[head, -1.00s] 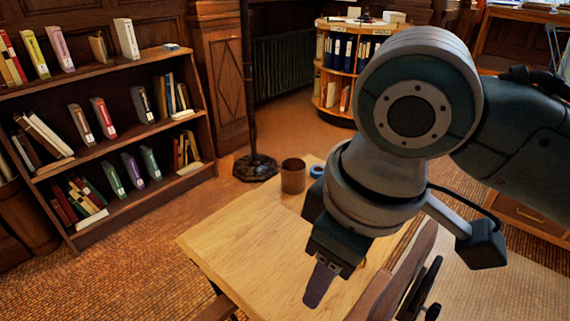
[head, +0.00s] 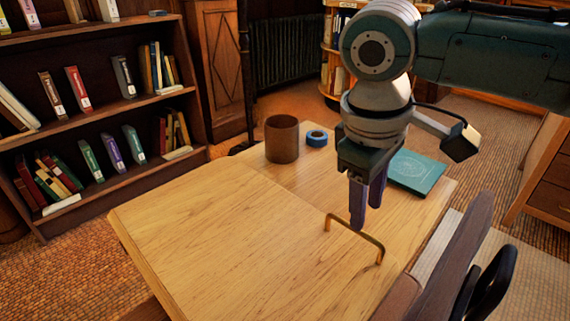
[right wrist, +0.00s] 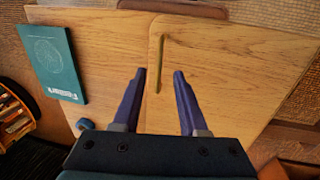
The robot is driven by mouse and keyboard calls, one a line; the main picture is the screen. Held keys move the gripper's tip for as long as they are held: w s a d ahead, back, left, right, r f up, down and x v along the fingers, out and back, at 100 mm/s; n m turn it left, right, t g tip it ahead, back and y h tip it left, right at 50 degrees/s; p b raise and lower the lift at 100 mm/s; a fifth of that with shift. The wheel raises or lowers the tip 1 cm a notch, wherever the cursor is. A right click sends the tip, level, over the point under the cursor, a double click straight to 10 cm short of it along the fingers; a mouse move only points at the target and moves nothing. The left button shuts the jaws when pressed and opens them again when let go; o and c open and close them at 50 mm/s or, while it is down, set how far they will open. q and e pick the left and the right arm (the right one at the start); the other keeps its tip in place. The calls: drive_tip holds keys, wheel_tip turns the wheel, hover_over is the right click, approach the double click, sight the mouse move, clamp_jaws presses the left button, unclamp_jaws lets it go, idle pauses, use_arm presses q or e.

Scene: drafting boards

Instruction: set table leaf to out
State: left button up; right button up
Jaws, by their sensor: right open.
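The wooden table leaf (head: 200,235) is the light panel at the left and front of the table. Its edge shows as a step against the rest of the tabletop (head: 315,170). A thin brass bar handle (head: 352,234) stands on the leaf near that edge. The handle also shows in the right wrist view (right wrist: 160,62), running lengthwise between the finger lines. My right gripper (head: 367,212) is open and empty, pointing down just above the handle. Its two purple fingers (right wrist: 160,72) are apart on either side of the handle in the wrist view; contact is not visible. My left gripper is out of view.
A brown cup (head: 282,140), a blue tape roll (head: 317,138) and a teal book (head: 416,172) are on the far part of the table. A chair (head: 460,265) stands at the right edge. A bookshelf (head: 120,110) is at the left. The leaf's surface is clear.

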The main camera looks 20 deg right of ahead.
sight(364, 233)
drive_tip(key=f, duration=0.1)
drive_tip(key=f+b, duration=0.1)
drive_tip(key=f, duration=0.1)
drive_tip(key=d+f, duration=0.1)
drive_tip(key=f, duration=0.1)
drive_tip(key=shift+w, duration=0.2)
drive_tip(key=shift+r, duration=0.1)
drive_tip(key=shift+c, duration=0.3)
clamp_jaws()
idle(0.8)
